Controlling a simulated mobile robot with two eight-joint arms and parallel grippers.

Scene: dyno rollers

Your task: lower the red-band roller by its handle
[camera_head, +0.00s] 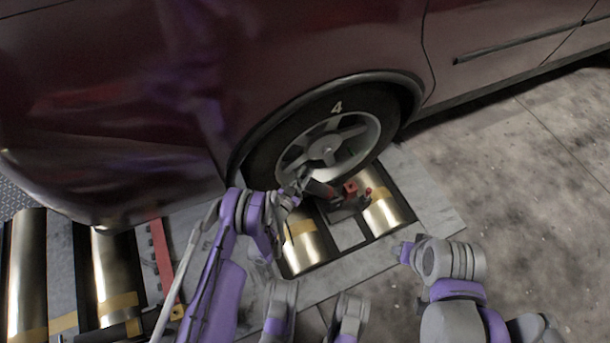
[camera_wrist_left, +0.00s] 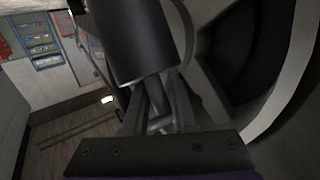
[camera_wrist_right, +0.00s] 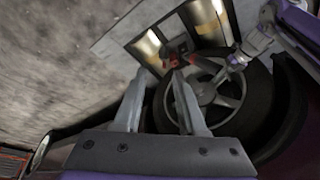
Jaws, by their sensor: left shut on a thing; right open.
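Two shiny metal rollers lie in the floor plate under the car wheel (camera_head: 328,150), the near one (camera_head: 305,250) and the far one (camera_head: 384,214), with tan bands visible. I cannot tell which is the red-band roller. A dark red handle (camera_head: 318,188) sticks out toward the left from a red-and-black mechanism (camera_head: 350,190) between them; it also shows in the right wrist view (camera_wrist_right: 205,64). My left gripper (camera_head: 293,190) is shut on the handle's end, whose dark cylinder (camera_wrist_left: 130,40) fills the upper left wrist view. My right gripper (camera_wrist_right: 160,102) is open and empty, away from the rollers.
The maroon car body (camera_head: 130,80) overhangs the wheel area. Another pair of rollers (camera_head: 113,270) with a red bar (camera_head: 161,258) lies at the left. The concrete floor (camera_head: 530,180) at the right is clear.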

